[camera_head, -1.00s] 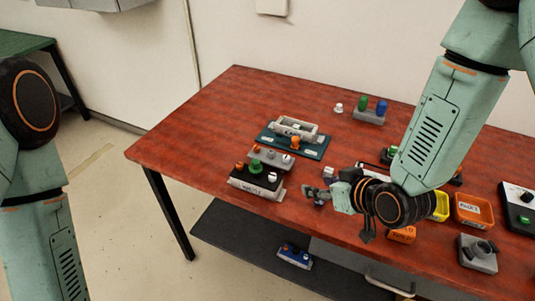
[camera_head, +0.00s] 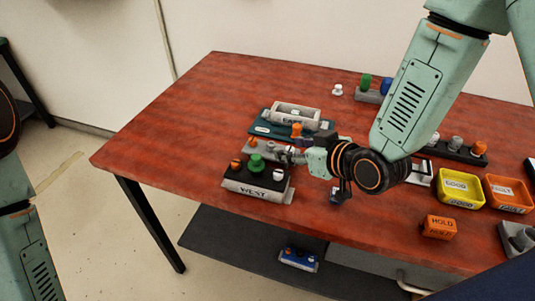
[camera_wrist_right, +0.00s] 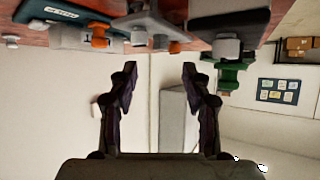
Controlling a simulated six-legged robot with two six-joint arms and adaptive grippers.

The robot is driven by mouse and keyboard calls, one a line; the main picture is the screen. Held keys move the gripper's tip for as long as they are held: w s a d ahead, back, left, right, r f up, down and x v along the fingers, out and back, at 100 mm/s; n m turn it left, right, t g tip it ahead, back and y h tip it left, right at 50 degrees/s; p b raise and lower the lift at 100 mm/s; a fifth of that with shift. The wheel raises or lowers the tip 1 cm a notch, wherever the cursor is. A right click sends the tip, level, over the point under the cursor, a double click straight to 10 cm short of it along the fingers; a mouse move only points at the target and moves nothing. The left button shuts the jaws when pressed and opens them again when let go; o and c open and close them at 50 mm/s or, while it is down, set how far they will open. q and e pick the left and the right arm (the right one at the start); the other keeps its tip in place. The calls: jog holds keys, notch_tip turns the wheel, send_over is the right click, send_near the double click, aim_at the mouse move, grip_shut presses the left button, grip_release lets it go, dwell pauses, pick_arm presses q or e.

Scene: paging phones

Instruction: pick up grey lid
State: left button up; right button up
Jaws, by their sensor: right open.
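My right gripper (camera_head: 284,154) is open and empty, beside the WEST box and the grey block behind it. Its two fingers also show apart in the right wrist view (camera_wrist_right: 160,75). A light grey lid (camera_head: 279,174) stands on the WEST box (camera_head: 253,191), right of a green lid (camera_head: 256,164) and an orange one. In the wrist view, a grey lid (camera_wrist_right: 226,47) and the green lid (camera_wrist_right: 232,72) hang upside down right of the fingers. Another grey lid (camera_head: 456,143) stands on a dark rack. I cannot tell which one is meant. My left gripper is out of view.
A grey block (camera_head: 250,146) and a teal base (camera_head: 265,128) with a grey tray lie behind the WEST box. A yellow bin (camera_head: 461,202), an orange bin (camera_head: 510,207) and an orange HOLD block (camera_head: 438,227) are at the right. The table's left part (camera_head: 170,130) is clear.

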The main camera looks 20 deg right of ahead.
aim_at(272, 144)
jog(key=shift+b+x, duration=0.3)
jog(key=shift+x, duration=3.55)
jog(key=shift+s, duration=0.1)
jog(key=shift+c, duration=0.4)
jog(key=shift+c, duration=1.4)
grip_shut()
